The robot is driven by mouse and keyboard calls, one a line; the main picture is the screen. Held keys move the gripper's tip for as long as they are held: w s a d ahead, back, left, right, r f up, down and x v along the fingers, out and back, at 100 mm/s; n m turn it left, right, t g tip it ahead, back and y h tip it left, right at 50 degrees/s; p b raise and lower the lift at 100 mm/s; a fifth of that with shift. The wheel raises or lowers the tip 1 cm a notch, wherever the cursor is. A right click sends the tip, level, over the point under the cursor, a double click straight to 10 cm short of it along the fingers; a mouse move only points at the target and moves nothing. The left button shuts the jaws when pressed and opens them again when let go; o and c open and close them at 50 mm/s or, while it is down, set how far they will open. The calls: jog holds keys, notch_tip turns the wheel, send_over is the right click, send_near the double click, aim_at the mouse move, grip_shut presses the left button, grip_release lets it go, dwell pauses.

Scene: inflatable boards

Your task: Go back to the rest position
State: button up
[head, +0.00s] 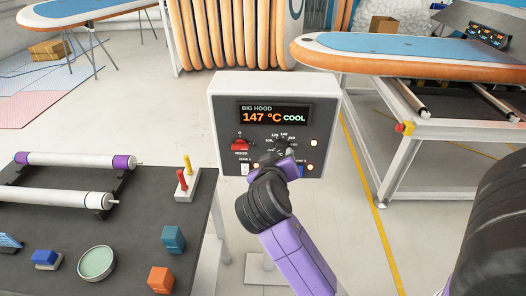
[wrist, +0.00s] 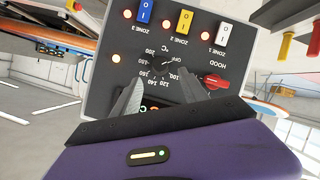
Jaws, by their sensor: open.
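My gripper (head: 284,152) is in front of the white-framed control box (head: 218,110), over the dial on its dark face. In the wrist view my gripper (wrist: 175,82) has its two grey fingers apart, with nothing held between them. The dial knob (wrist: 172,62) shows just beyond the fingertips; I cannot tell whether they touch it. The display (head: 274,114) reads BIG HOOD, 147 °C, COOL. A red hood switch (head: 241,144) is left of the dial. My purple forearm hides the lower right of the box in the head view.
A dark workbench (head: 140,230) at the left holds rollers (head: 70,160), red and yellow handles (head: 187,172), a round dish (head: 96,263) and coloured blocks. A board (head: 420,55) lies on a frame at the right. Open floor with a yellow line (head: 365,180) lies between.

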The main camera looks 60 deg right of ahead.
jog(key=w+a+r+n+t, duration=0.1)
jog(key=w+r+n+t, duration=0.1)
jog(key=w+r+t, duration=0.3)
jog(key=w+a+f+n+t+y+b, duration=0.1)
jog(key=a+f+n+t+y, duration=0.25)
jog(key=a, duration=0.45)
jog(key=a+f+n+t+y+b, duration=0.1)
jog(key=a+f+n+t+y, duration=0.2)
jog(key=a, duration=0.5)
jog(key=s+a+f+y+b, duration=0.1)
jog(key=s+a+f+y, duration=0.2)
jog(key=s+a, duration=0.4)
jog(key=s+a+f+y+b, duration=0.2)
jog(key=s+a+f, duration=0.3)
jog(key=s, duration=0.9)
jog(key=a+y, duration=0.1)
jog(key=a, duration=0.1)
jog(key=shift+s+a, duration=0.3)
jog(key=shift+a, duration=0.05)
jog(key=shift+r+y, duration=0.1)
jog(key=shift+y, duration=0.15)
jog(key=shift+c, duration=0.2)
